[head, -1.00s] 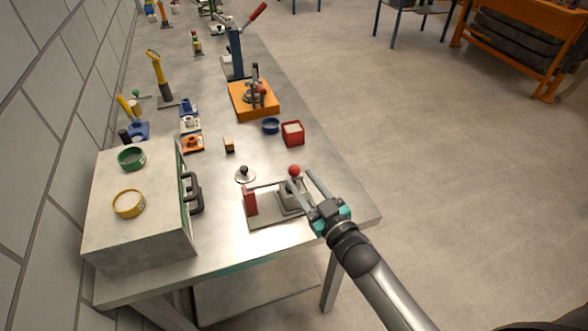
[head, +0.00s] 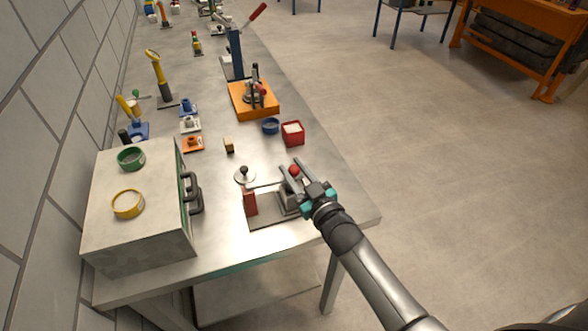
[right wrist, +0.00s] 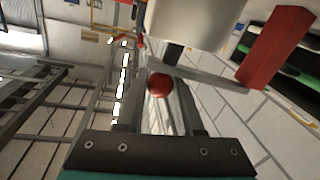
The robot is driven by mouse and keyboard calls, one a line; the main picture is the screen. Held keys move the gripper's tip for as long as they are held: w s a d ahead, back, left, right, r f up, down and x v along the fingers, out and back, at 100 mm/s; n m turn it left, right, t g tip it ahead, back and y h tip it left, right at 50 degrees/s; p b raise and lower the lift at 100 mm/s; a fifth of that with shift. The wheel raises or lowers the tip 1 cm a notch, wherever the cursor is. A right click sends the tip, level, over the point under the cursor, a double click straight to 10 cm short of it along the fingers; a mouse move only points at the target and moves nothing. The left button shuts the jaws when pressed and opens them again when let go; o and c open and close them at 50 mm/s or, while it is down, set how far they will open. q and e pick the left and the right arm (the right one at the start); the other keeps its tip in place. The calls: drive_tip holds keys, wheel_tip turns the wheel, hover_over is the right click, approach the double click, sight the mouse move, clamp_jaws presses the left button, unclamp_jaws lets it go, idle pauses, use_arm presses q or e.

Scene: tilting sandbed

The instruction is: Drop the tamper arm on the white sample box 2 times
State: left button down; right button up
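The tamper arm is a thin grey bar (head: 266,185) running from a red upright block (head: 250,203) to a red ball knob (head: 294,170). It looks about level. The pale block under its knob end, seemingly the white sample box (head: 287,199), is partly hidden by my gripper. In the right wrist view the white box (right wrist: 190,18) is beside a dark foot on the bar; I cannot tell if they touch. My right gripper (head: 294,164) is open, its fingers on either side of the knob (right wrist: 158,85), with small gaps showing. My left gripper is not in view.
The tamper stands on a grey plate (head: 272,221) near the metal table's front right corner. A large grey case (head: 140,230) stands to the left. A small disc with a knob (head: 244,175), a red box (head: 292,134) and a blue dish (head: 270,126) lie behind.

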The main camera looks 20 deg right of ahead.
clamp_jaws()
idle(1.0)
